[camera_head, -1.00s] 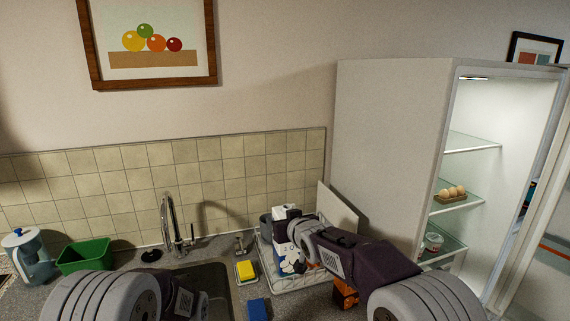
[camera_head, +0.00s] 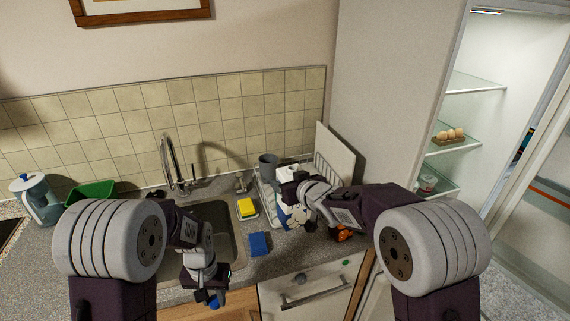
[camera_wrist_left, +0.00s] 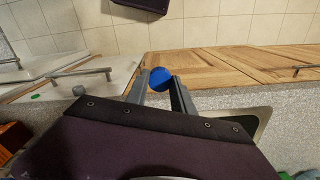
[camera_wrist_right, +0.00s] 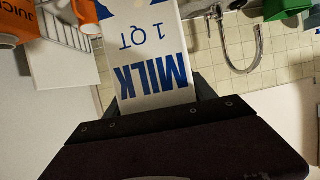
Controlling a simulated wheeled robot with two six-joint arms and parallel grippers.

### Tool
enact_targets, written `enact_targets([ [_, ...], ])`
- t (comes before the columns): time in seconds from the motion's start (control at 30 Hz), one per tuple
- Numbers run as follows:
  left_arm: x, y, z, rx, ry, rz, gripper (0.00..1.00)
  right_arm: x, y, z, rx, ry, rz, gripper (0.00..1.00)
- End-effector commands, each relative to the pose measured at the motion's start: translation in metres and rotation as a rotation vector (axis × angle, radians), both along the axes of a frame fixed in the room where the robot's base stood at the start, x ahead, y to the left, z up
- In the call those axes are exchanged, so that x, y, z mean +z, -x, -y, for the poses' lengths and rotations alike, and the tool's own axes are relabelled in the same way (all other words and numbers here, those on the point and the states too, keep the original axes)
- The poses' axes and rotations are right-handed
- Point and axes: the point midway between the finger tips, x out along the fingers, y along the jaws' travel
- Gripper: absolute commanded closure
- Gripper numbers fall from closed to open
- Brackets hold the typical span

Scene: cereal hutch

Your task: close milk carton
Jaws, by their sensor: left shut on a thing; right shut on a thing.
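The white milk carton (camera_head: 291,215), with blue markings, stands near the dish rack. It fills the upper middle of the right wrist view (camera_wrist_right: 150,62), with its "MILK 1 QT" lettering upside down. My right gripper (camera_head: 288,190) is shut on the carton; one finger shows beside it. A round blue cap (camera_wrist_left: 162,78) is held between the fingertips of my left gripper (camera_wrist_left: 161,84). In the head view the cap (camera_head: 214,303) is low in front of the counter, apart from the carton. The carton's opening is not clearly visible.
The sink (camera_head: 222,215) lies left of the carton, with a faucet (camera_head: 175,165) behind. A yellow sponge (camera_head: 246,207), a blue sponge (camera_head: 259,244) and a grey cup (camera_head: 268,166) are near. An orange carton (camera_head: 341,233) is right. The fridge (camera_head: 455,120) stands open.

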Motion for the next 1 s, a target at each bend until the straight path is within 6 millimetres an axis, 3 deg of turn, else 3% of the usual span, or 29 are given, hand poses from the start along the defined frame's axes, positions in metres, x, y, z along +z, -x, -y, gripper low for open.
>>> enact_targets([
  [0.7, 0.0, 0.0, 0.0, 0.0, 0.0, 0.0, 1.0, -0.098, 0.064, 0.025, 0.167, -0.004, 0.001, 1.0],
  [1.0, 0.0, 0.0, 0.0, 0.0, 0.0, 0.0, 1.0, -0.118, 0.076, 0.03, 0.204, -0.002, 0.005, 1.0],
])
